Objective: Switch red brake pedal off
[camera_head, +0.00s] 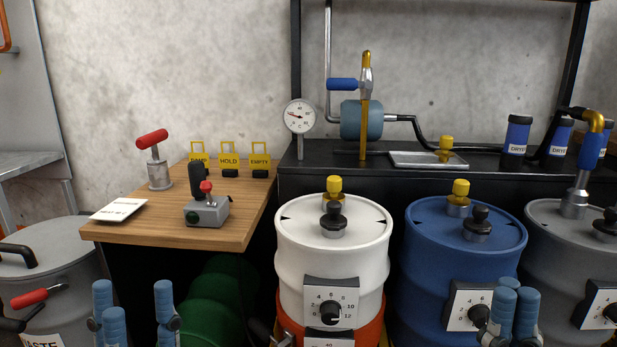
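No part can be clearly identified as a brake pedal. A red-ended lever (38,296) shows at the lower left, in front of the grey waste drum (55,245); whether it is the pedal I cannot tell. My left gripper (136,315) is at the bottom left, right of this lever and apart from it. Its blue fingers stand apart with nothing between them. My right gripper (514,310) is at the bottom right, in front of the blue drum (420,265). Its blue fingers are bunched together with no object visible in them. The floor is mostly out of view.
A wooden table (240,225) carries a red-handled device (158,172), a grey control box (210,212) with a red knob, a white card (119,209) and yellow tags. A white drum (300,265) and another grey drum (550,235) stand to the right. A green rounded object (215,300) is below the table.

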